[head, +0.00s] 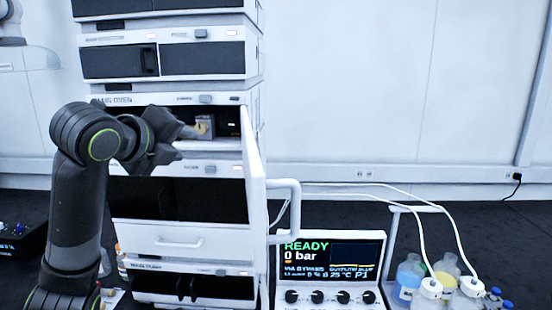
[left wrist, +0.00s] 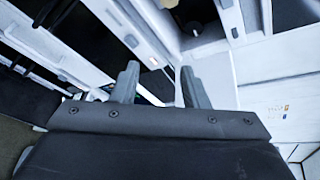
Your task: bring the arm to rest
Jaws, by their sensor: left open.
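My left arm rises at the left of the head view and bends over to the front of a white and black instrument stack (head: 180,242). My left gripper (head: 183,143) is open, with nothing seen between its fingers. It is in front of an open bay of the stack. A small grey block with a tan part (head: 205,127) sits in that bay, just beyond the fingertips. In the left wrist view both fingers of the left gripper (left wrist: 160,84) stand apart. My right gripper is in neither view.
A white door (head: 254,195) with a loop handle (head: 294,208) stands swung open at the bay's right side. A control box (head: 330,267) reading READY stands to the right, beside several bottles (head: 408,278) with white tubing. The wall area at upper right is clear.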

